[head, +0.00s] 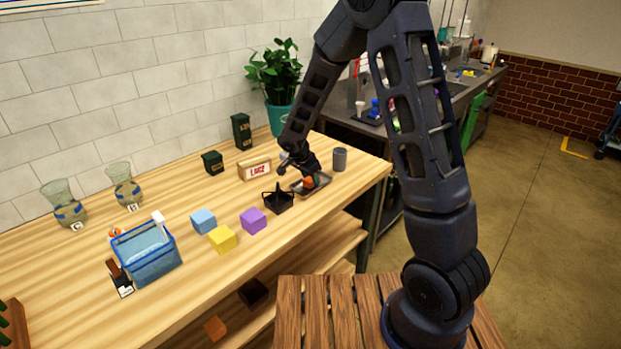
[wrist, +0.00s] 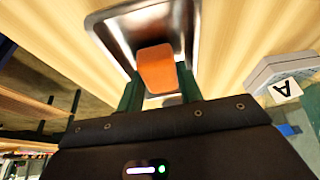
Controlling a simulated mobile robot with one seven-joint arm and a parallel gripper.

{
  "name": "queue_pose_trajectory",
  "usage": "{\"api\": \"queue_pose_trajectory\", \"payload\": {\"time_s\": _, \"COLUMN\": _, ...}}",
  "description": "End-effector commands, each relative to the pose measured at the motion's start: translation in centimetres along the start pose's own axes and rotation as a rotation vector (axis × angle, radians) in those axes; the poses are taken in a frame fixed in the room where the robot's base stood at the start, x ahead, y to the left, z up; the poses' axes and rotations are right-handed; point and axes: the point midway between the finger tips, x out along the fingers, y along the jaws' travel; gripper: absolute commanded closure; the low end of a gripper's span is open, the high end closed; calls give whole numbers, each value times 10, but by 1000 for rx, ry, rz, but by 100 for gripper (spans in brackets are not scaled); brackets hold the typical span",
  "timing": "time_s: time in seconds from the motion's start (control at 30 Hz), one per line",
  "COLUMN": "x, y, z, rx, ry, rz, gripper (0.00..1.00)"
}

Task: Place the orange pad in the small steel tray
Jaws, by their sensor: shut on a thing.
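The orange pad (wrist: 156,68) is a small block held between the two green fingers of my gripper (wrist: 158,88) in the wrist view. The small steel tray (wrist: 113,38) lies behind the pad in that view, so the pad is over or inside the tray; the gap to the tray floor cannot be told. In the head view my gripper (head: 306,180) is at the steel tray (head: 324,181) near the right end of the table, with a bit of the orange pad (head: 309,182) showing. The arm hides part of the tray there.
A black caddy (head: 278,201) stands just left of the tray, and a grey cup (head: 340,159) just right. A LUCE box (head: 254,170) is behind. Purple (head: 253,220), yellow (head: 222,239) and blue (head: 203,220) cubes and a blue bin (head: 150,262) are further left.

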Motion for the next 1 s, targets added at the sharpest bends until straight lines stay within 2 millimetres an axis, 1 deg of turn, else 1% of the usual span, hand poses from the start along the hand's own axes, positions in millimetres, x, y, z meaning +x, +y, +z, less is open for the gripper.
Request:
{"api": "queue_pose_trajectory", "payload": {"time_s": 0.17, "x": 2, "y": 0, "z": 1, "rx": -1, "ry": 0, "rz": 1, "gripper": 86}}
{"api": "queue_pose_trajectory", "payload": {"time_s": 0.2, "x": 2, "y": 0, "z": 1, "rx": -1, "ry": 0, "rz": 1, "gripper": 60}}
{"api": "queue_pose_trajectory", "payload": {"time_s": 0.23, "x": 2, "y": 0, "z": 1, "rx": -1, "ry": 0, "rz": 1, "gripper": 55}}
{"api": "queue_pose_trajectory", "payload": {"time_s": 0.53, "x": 2, "y": 0, "z": 0, "rx": 0, "ry": 0, "rz": 0, "gripper": 55}}
{"api": "queue_pose_trajectory", "payload": {"time_s": 0.67, "x": -7, "y": -1, "z": -1, "rx": 2, "ry": 0, "rz": -3, "gripper": 55}}
{"api": "queue_pose_trajectory", "payload": {"time_s": 0.77, "x": -20, "y": -1, "z": -1, "rx": 0, "ry": 1, "rz": -3, "gripper": 55}}
{"api": "queue_pose_trajectory", "payload": {"time_s": 1.0, "x": -67, "y": 0, "z": 0, "rx": 1, "ry": 0, "rz": -4, "gripper": 55}}
